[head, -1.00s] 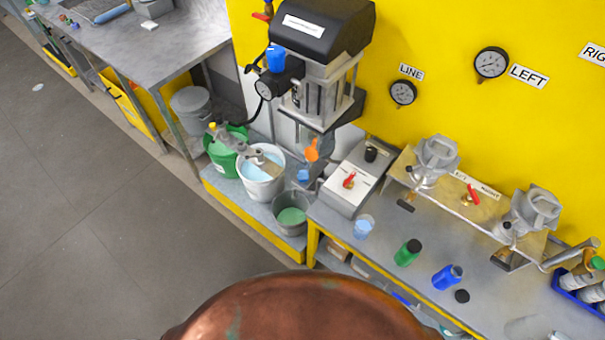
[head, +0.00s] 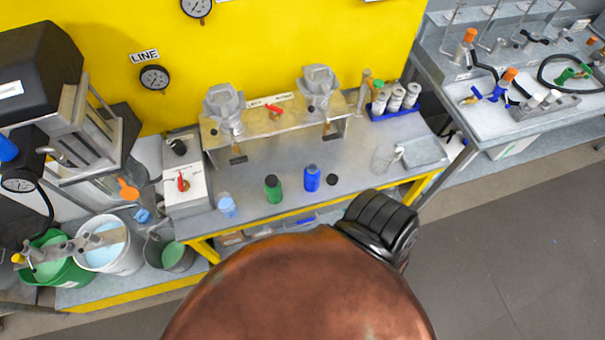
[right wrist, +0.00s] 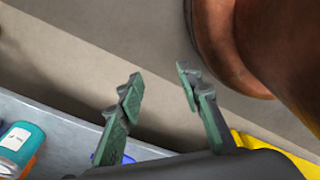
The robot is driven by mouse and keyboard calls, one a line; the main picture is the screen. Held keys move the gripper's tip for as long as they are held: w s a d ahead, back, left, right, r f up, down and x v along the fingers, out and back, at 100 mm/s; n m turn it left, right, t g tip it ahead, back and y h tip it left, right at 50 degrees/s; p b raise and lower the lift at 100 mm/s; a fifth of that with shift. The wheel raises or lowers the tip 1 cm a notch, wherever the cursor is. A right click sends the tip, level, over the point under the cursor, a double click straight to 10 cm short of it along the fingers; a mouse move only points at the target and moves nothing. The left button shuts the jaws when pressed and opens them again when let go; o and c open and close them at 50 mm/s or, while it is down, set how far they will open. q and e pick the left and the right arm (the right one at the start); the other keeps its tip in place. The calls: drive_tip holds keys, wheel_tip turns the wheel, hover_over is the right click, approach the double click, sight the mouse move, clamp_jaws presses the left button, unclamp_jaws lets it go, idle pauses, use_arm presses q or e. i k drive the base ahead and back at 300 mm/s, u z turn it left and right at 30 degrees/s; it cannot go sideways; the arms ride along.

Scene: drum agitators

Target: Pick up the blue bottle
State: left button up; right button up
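The blue bottle (head: 312,179) stands upright on the grey bench in the head view, near its front edge, apart from its neighbours. A green bottle (head: 273,189) stands just left of it, and a small black cap (head: 332,180) lies just right of it. My right gripper (right wrist: 158,82) shows in the right wrist view with its two green fingers apart and nothing between them. A dark part of my arm shows at the bench front in the head view, but the right fingers are hidden there. My left gripper is not in view.
A clear cup with blue liquid (head: 227,206) stands left of the green bottle. A metal stand (head: 270,120) with two grey units is behind the bottles. A blue tray (head: 396,114) holds several containers. A glass beaker (head: 383,158) stands to the right. Bench between is clear.

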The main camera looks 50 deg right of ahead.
sight(312, 173)
drive_tip(key=u, duration=1.25)
drive_tip(key=k, duration=2.35)
drive_tip(key=z, duration=1.85)
drive_tip(key=i, duration=0.5)
drive_tip(key=u, duration=0.05)
